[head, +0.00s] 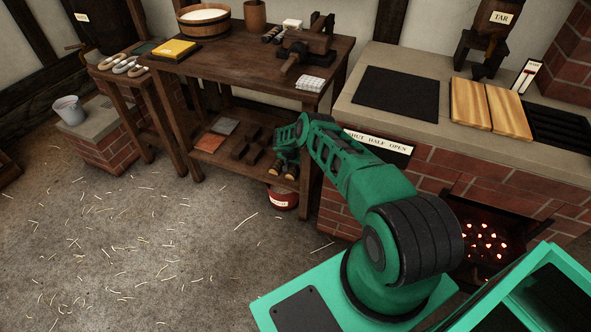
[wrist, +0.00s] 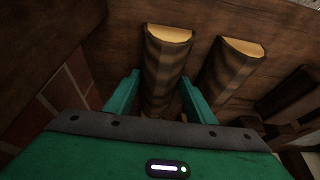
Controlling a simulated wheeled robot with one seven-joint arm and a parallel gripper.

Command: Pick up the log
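Two half-round logs with dark bark and pale cut ends lie side by side on the lower shelf of the wooden bench. In the wrist view, one log (wrist: 165,65) is between the two green fingers of my gripper (wrist: 159,80), and the other log (wrist: 231,68) is to the right, outside them. My gripper is open, with a finger on each side of the first log. A gap shows at the left finger; the right finger is very close, and contact cannot be told. In the head view, my gripper (head: 286,150) partly covers the logs (head: 291,172).
The bench top (head: 240,62) is above the shelf, with its leg (head: 308,160) close to my gripper. A red labelled bucket (head: 283,198) stands on the floor below. The brick hearth (head: 440,165) with glowing coals is at right. Open, straw-strewn floor (head: 150,240) lies at left.

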